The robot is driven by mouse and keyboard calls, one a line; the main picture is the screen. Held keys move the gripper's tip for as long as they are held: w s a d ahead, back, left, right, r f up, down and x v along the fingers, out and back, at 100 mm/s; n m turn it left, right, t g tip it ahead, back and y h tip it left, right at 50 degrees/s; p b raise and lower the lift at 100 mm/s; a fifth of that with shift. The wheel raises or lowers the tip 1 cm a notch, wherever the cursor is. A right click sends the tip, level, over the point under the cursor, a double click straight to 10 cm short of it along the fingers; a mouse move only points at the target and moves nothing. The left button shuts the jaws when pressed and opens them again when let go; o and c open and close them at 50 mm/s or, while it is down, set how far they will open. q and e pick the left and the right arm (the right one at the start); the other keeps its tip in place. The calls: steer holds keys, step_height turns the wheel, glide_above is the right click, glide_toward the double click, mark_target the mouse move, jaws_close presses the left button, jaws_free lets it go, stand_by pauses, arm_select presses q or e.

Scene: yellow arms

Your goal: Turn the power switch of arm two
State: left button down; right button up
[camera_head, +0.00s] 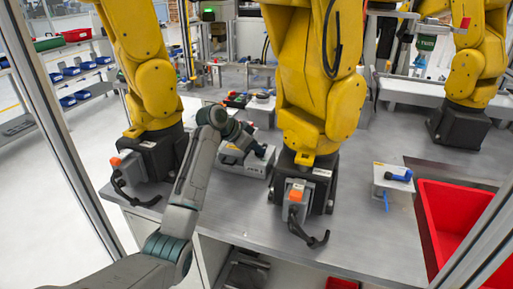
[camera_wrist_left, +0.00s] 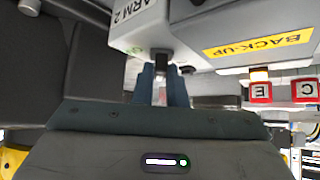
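A light grey control box with an ARM 2 label (camera_wrist_left: 135,20) fills the top of the left wrist view. In the head view, a light grey box (camera_head: 232,162) stands on the metal table between two yellow arms. A small dark power switch (camera_wrist_left: 161,62) sticks out of the labelled box. My left gripper (camera_wrist_left: 161,78) has its two fingers close together on either side of this switch, seemingly shut on it; the fingertips partly hide it. In the head view my left gripper (camera_head: 262,148) is at the grey box. My right gripper is not in view.
A yellow BACK-UP label (camera_wrist_left: 257,42) and red lettered tags (camera_wrist_left: 261,92) lie to the right. Yellow arms (camera_head: 310,85) stand on both sides of my left arm. A red bin (camera_head: 448,215) and a small box with a blue handle (camera_head: 398,176) are at the right.

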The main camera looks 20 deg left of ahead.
arm_select(q)
steer(key=shift+r+m, duration=0.1)
steer(key=shift+m, duration=0.3)
steer(key=shift+w+a+m+g+h+p, duration=0.15)
steer(key=shift+m+g+h+p, duration=0.4)
steer(key=shift+m+g, duration=0.3)
steer(key=shift+m+g+h, duration=0.35)
steer(key=shift+m+g, duration=0.2)
steer(key=shift+m, duration=0.4)
steer(key=shift+w+m+g+b, duration=0.1)
steer(key=shift+m+g+b, duration=0.2)
steer(key=shift+m, duration=0.1)
steer(key=m+g+b, duration=0.2)
steer(key=m, duration=0.1)
steer(key=shift+w+m+g+h, duration=0.15)
steer(key=shift+m+g+h, duration=0.15)
steer(key=shift+g+h, duration=0.1)
steer(key=shift+m+g, duration=0.3)
steer(key=shift+m, duration=0.1)
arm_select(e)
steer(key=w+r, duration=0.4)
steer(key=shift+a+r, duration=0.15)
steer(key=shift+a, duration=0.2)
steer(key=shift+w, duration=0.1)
arm_select(q)
steer(key=c, duration=1.5)
jaws_free()
